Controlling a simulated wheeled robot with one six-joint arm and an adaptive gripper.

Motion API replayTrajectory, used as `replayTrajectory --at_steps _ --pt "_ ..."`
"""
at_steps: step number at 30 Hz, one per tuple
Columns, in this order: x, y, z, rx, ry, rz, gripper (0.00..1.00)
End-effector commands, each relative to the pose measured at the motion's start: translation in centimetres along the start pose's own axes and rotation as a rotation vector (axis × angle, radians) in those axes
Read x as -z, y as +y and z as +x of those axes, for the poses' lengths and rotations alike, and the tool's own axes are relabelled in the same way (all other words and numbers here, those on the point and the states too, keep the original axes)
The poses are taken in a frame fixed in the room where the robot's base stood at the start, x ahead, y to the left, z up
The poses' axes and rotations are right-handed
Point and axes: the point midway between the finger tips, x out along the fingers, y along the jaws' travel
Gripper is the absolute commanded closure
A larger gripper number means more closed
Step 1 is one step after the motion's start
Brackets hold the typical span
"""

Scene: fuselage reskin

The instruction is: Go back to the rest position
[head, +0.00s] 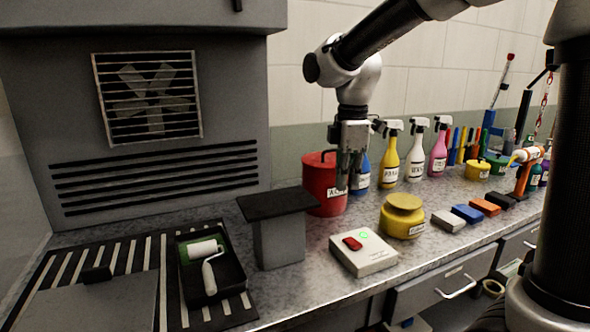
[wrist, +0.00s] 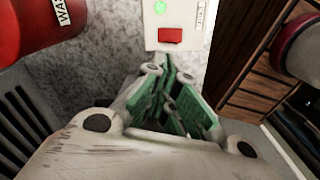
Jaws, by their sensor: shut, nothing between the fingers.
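My gripper (head: 347,185) hangs from my arm above the bench, pointing down. In the head view it is in front of the red can and above the white control box (head: 363,252). The box has a red button and a lit green light. In the wrist view my gripper's green-padded fingers (wrist: 180,82) are closed together with nothing between them. The control box (wrist: 178,12) shows just beyond the fingertips there, with its red button and green light. I cannot tell the exact height of the fingertips over the box.
A red can (head: 318,172), a yellow can (head: 403,217) and several spray bottles (head: 390,155) stand close by on the bench. Coloured blocks (head: 467,213) line the front edge. A grey stand (head: 277,240) and a paint tray with a roller (head: 208,265) are at left.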

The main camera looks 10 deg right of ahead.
Motion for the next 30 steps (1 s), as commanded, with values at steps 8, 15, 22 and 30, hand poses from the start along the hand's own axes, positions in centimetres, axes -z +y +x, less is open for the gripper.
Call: replayTrajectory --at_steps 8,15,22,30 --pt "-5.0 -6.2 1.2 -0.024 0.022 0.752 1.00" --pt "-12.8 -14.5 0.5 -0.131 0.153 1.364 1.00" --pt "-16.6 -19.3 -0.5 -0.251 0.258 1.525 1.00" --pt "-17.2 -19.6 -1.2 -0.283 0.282 1.549 1.00"
